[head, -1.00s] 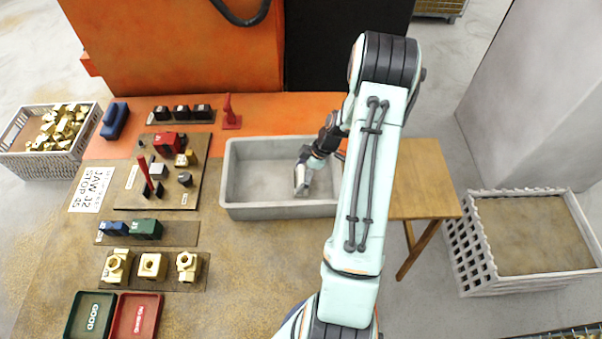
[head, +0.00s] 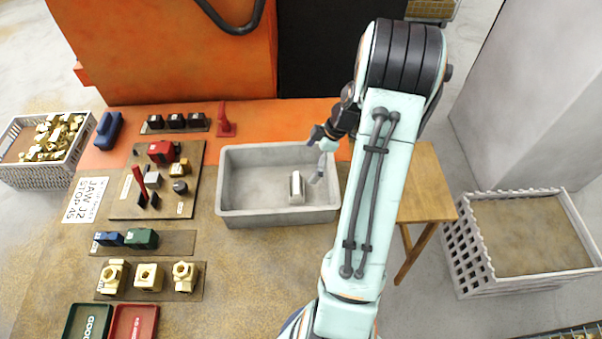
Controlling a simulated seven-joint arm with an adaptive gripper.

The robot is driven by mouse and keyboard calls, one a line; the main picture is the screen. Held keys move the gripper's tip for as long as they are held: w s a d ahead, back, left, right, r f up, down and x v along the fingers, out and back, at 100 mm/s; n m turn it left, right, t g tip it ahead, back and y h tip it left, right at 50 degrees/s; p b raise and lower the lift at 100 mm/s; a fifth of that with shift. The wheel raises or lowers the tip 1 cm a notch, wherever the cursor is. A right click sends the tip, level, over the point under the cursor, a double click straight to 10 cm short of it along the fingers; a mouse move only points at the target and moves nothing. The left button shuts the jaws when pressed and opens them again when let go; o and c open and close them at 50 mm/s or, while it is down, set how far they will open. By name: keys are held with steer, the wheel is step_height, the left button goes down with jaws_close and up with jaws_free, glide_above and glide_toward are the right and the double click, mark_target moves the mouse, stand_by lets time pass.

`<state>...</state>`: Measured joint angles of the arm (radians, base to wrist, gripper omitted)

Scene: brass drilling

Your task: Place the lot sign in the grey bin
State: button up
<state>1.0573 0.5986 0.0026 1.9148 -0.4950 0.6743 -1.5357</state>
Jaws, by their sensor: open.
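The grey bin (head: 236,217) stands on the table in the middle of the head view. A small silver-white piece (head: 296,188), which looks like the lot sign, is in the bin on its floor, right of centre. Its writing cannot be read. My gripper (head: 318,172) is open over the right part of the bin, just to the right of the piece and apart from it. The arm hides part of the bin's right edge.
A fixture board (head: 125,208) with red, brass and dark parts lies left of the bin. Brass fittings (head: 149,278) sit on a strip nearer me, with green (head: 84,322) and red (head: 134,322) trays below. A wooden stand (head: 425,190) is at right.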

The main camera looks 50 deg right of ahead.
steer(key=a+r+m+g, duration=0.2)
steer(key=a+r, duration=0.9)
steer(key=a, duration=0.2)
steer(key=s+a+r+m+g+h, duration=0.1)
steer(key=s+a+m, duration=0.4)
steer(key=s+a, duration=0.8)
steer(key=shift+a+r+m+h, duration=0.4)
steer(key=shift+a+r+h, duration=0.1)
steer(key=shift+r+h, duration=0.25)
